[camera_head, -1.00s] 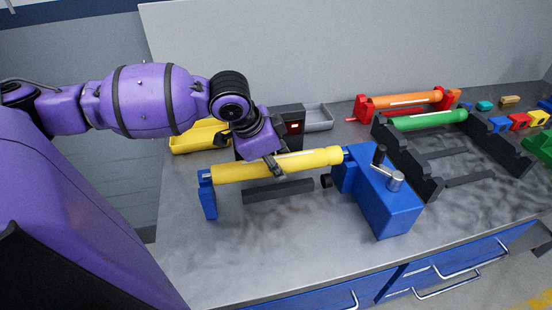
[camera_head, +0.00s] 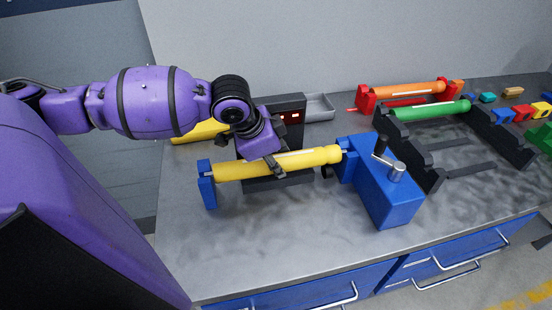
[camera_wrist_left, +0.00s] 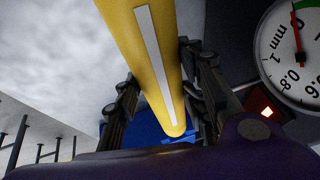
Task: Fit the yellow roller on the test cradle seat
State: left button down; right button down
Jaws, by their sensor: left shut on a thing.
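The yellow roller (camera_head: 305,160), with a white stripe, lies between the left post (camera_head: 207,188) and the crank block (camera_head: 388,195) of a blue cradle. My left gripper (camera_head: 276,168) is shut on the roller near its middle. In the left wrist view the roller (camera_wrist_left: 165,60) runs between the two fingers, with blue behind its far end. The roller's ends are close to the blue supports; I cannot tell whether they rest fully in the seats. My right gripper is not in view.
A dark box with a red light (camera_head: 290,117) stands behind the roller; a dial gauge (camera_wrist_left: 293,45) shows in the wrist view. A green roller (camera_head: 430,111) lies on a black rack (camera_head: 425,175), an orange roller (camera_head: 410,90) on a red stand. The front bench is clear.

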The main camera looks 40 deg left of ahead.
pick_arm(q)
jog(key=shift+r, duration=0.1)
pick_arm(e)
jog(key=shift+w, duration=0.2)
pick_arm(q)
jog(key=c, duration=1)
grip_release()
jog(key=shift+c, duration=0.2)
jog(key=o, duration=0.4)
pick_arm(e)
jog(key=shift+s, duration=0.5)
